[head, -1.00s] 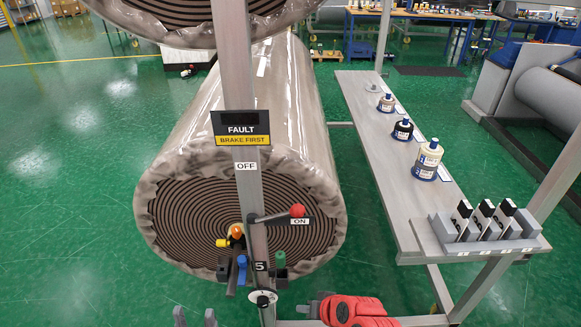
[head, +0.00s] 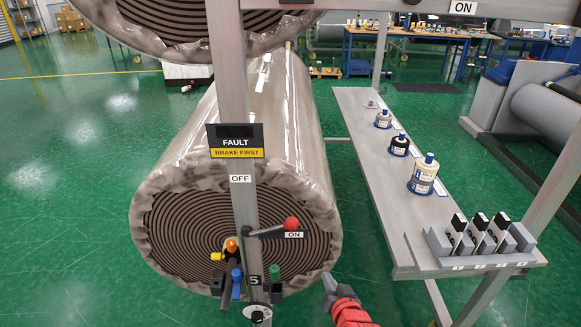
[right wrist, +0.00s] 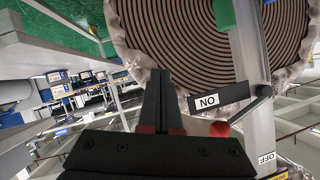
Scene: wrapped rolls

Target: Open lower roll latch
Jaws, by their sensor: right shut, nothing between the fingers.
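The lower wrapped roll (head: 165,225) faces me behind a grey post (head: 232,110). At its core are a yellow and orange piece (head: 231,245), a blue handle (head: 236,278) and a green handle (head: 274,272); I cannot tell which is the latch. A red-knobbed lever (head: 291,224) points right, beside the ON label (head: 293,235). My right gripper (head: 329,284) is shut and empty, right of and below the green handle, apart from it. In the right wrist view its fingers (right wrist: 158,98) are together before the roll face, left of the red knob (right wrist: 220,129). My left gripper is out of view.
A FAULT / BRAKE FIRST sign (head: 236,140) and an OFF label (head: 241,179) are on the post. A numbered dial (head: 257,312) sits low on it. Green floor lies open at left.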

